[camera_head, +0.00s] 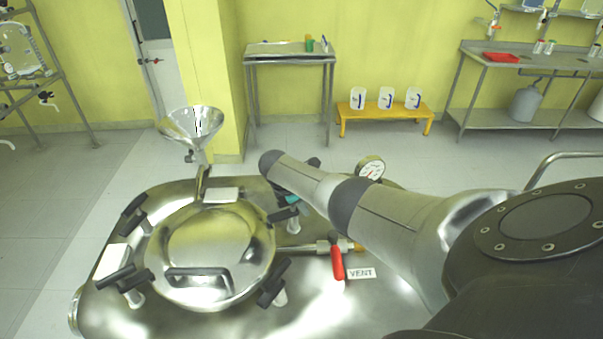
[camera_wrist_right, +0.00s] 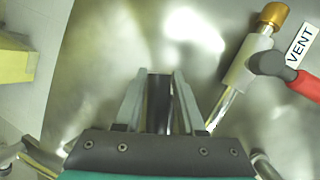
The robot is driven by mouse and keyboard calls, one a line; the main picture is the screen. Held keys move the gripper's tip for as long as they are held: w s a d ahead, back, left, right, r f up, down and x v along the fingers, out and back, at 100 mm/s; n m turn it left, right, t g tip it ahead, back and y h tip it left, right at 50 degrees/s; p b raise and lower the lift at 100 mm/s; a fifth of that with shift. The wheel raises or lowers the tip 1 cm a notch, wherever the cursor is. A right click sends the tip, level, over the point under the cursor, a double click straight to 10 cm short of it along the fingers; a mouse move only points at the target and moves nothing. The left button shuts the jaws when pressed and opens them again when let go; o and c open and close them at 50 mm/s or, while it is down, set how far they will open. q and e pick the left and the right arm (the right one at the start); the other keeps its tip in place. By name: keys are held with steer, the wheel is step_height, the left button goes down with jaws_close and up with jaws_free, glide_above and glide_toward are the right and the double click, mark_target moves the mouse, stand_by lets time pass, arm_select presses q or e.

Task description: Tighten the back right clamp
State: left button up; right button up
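The back right clamp (camera_head: 283,215) has a black handle and stands at the far right rim of the round steel manway cover (camera_head: 210,255). My right gripper (camera_head: 298,196) is at this clamp, partly hidden behind my arm in the head view. In the right wrist view the black clamp handle (camera_wrist_right: 159,100) lies between the two grey fingers of my right gripper (camera_wrist_right: 160,85). The fingers appear to touch it on both sides. The clamp's lower part is hidden there. My left gripper is not in view.
Other clamps sit at the back left (camera_head: 133,208), front left (camera_head: 125,280) and front right (camera_head: 273,286). A red-handled vent valve (camera_head: 337,258) is close to my right arm. A steel funnel (camera_head: 192,125) and a pressure gauge (camera_head: 370,168) rise from the vessel.

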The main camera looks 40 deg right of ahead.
steer(key=shift+o, duration=1.1)
steer(key=shift+r, duration=0.15)
steer(key=shift+a+r, duration=0.1)
steer(key=shift+r, duration=0.15)
steer(key=p+v, duration=0.3)
steer(key=v, duration=0.1)
steer(key=shift+a+r, duration=0.1)
steer(key=shift+r, duration=0.25)
steer(key=p+v, duration=0.2)
steer(key=v, duration=0.7)
steer(key=shift+a+r, duration=0.25)
steer(key=shift+r, duration=0.05)
steer(key=shift+s, duration=0.1)
